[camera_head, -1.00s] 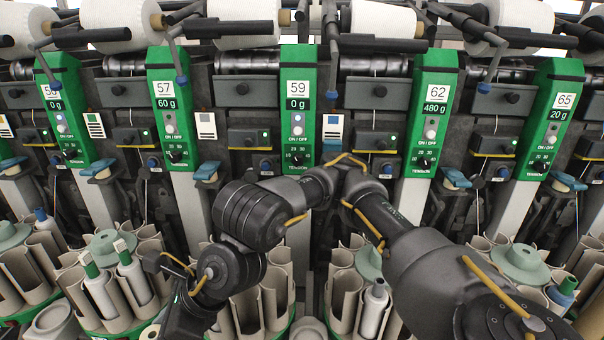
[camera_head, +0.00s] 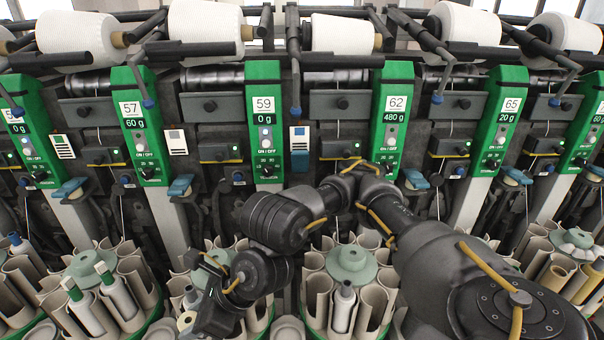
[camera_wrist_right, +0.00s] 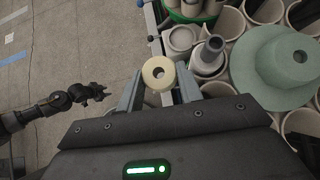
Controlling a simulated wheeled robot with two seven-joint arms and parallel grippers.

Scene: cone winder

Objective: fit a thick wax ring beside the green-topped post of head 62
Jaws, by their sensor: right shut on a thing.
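Head 62 (camera_head: 391,135) has a green front panel that reads 480 g, right of the middle in the head view. I cannot make out a separate small green-topped post there; my right arm covers part of the area below. My right gripper (camera_wrist_right: 158,85) is shut on a cream wax ring (camera_wrist_right: 151,84), whose hole faces the wrist camera. In the head view the ring (camera_head: 186,321) is low, left of centre, well below and left of head 62. My left gripper (camera_wrist_right: 100,91) seems to be the small dark one at the left of the wrist view, over the floor; its jaws are too small to judge.
Heads 57 (camera_head: 140,125), 59 (camera_head: 264,120) and 65 (camera_head: 500,120) flank head 62. Yarn cones (camera_head: 341,34) lie above. Bobbin carousels (camera_head: 350,262) with upright tubes stand below the heads. In the wrist view, bare floor (camera_wrist_right: 60,50) lies to the left.

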